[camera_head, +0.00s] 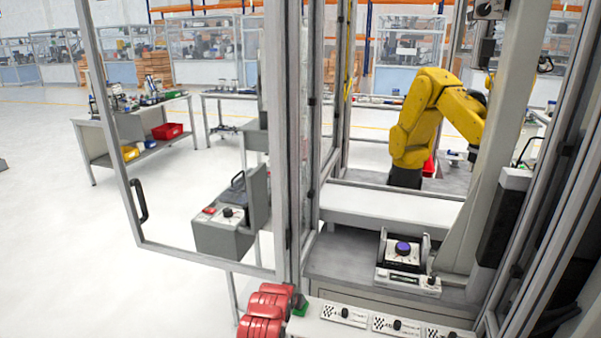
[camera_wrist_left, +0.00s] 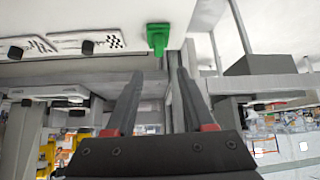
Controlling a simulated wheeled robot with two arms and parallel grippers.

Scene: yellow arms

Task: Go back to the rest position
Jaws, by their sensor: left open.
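My left gripper (camera_wrist_left: 160,75) shows in the left wrist view. Its two dark fingers stand apart with nothing between them. A green piece (camera_wrist_left: 158,36) lies beyond the fingertips at the edge of a pale surface, apart from them. In the head view a green piece (camera_head: 300,306) sits at the bottom, beside red rounded parts (camera_head: 264,312) that I cannot identify. My right gripper is in neither view.
A framed door (camera_head: 138,200) with a handle stands open at left. A control box (camera_head: 228,228) is beside the frame post. Labelled panels with black knobs (camera_head: 344,313) line the front. A purple-knobbed device (camera_head: 403,248) sits on the bench. A yellow robot arm (camera_head: 420,115) stands behind.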

